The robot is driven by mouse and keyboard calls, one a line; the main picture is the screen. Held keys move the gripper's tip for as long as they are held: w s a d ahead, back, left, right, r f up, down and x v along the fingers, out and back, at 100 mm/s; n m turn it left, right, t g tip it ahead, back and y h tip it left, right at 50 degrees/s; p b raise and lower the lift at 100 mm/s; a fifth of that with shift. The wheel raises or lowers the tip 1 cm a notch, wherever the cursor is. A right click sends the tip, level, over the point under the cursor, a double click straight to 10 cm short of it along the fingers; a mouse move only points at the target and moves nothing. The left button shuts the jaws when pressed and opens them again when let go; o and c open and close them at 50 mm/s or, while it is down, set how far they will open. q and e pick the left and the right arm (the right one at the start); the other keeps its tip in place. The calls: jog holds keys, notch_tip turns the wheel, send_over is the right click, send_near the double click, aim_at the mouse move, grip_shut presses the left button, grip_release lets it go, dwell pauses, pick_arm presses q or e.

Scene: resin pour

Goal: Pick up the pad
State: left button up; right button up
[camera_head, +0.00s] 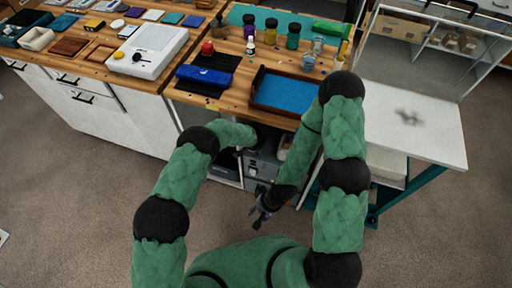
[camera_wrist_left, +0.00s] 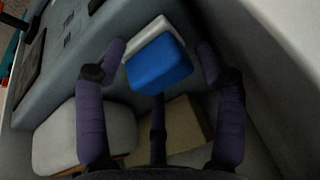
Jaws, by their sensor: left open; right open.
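A blue pad (camera_wrist_left: 158,65) lies in the left wrist view, ahead of my left gripper, with a pale grey piece (camera_wrist_left: 150,36) directly behind it. I cannot tell if the two are joined. My left gripper (camera_wrist_left: 160,58) is open, with its purple fingers on either side of the blue pad and visible gaps to it. In the head view my left arm reaches under the workbench, and its gripper is hidden there. My right gripper (camera_head: 263,208) is open and empty, hanging low in front of the bench over the floor.
A light grey rounded block (camera_wrist_left: 84,138) and a brown block (camera_wrist_left: 184,122) sit close to the left gripper, between grey walls. The wooden bench top (camera_head: 228,103) above carries bottles, a blue-filled tray (camera_head: 285,94) and a white scale (camera_head: 150,48). The floor in front is clear.

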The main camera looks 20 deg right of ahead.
pick_arm(q)
jog(key=c, duration=1)
jog(key=shift+r+p, duration=0.5)
jog(key=shift+r, duration=0.35)
jog(key=s+a, duration=0.3)
jog(key=s, duration=0.5)
jog(key=s+a, duration=0.4)
jog(key=s, duration=0.4)
jog(key=shift+s, duration=0.25)
jog(key=shift+f, duration=0.1)
